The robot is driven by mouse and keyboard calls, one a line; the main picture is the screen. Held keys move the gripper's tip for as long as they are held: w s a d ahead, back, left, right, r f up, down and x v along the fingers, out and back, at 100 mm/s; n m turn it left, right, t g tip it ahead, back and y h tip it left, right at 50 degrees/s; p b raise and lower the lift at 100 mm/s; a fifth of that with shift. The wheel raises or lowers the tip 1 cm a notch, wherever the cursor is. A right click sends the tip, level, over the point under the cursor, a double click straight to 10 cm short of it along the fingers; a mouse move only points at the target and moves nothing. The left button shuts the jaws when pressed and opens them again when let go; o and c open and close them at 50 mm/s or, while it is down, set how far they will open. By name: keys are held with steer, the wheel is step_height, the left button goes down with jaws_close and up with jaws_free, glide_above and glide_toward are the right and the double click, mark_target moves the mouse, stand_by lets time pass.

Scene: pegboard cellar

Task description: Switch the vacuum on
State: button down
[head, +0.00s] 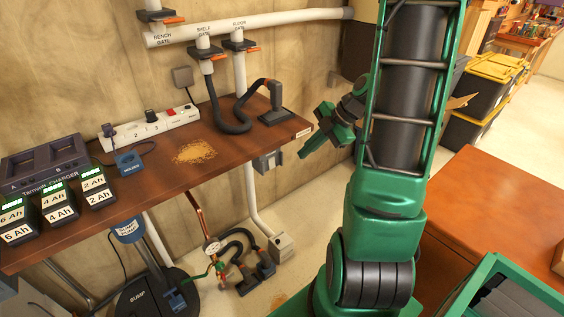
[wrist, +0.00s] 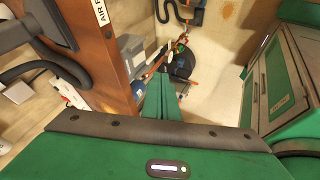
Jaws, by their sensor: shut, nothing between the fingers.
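A dark vacuum-like nozzle (head: 273,115) stands on the right end of the brown bench (head: 215,145), with a black hose (head: 225,118) running up to the pipe marked SHELF GATE. A grey box (head: 268,161) hangs under the bench's right end; it also shows in the wrist view (wrist: 131,47). I cannot tell which part is the vacuum's switch.
Several labelled battery packs (head: 52,208) and a charger (head: 45,166) fill the bench's left end. Sawdust (head: 194,152) lies mid-bench. Below stand a sump (head: 152,300) and pipes with a gauge (head: 212,246). Yellow-lidded bins (head: 497,68) stand at back right.

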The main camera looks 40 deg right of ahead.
mark_target(271, 167)
steer(key=x, duration=0.3)
steer(key=w+x, duration=0.1)
steer(key=x, duration=0.3)
steer(key=w+r+x, duration=0.1)
steer(key=x, duration=0.3)
steer(key=shift+w+d+f, duration=0.2)
steer(key=shift+f, duration=0.05)
steer(key=shift+w, duration=0.6)
steer(key=shift+w+f, duration=0.15)
steer(key=shift+r, duration=0.85)
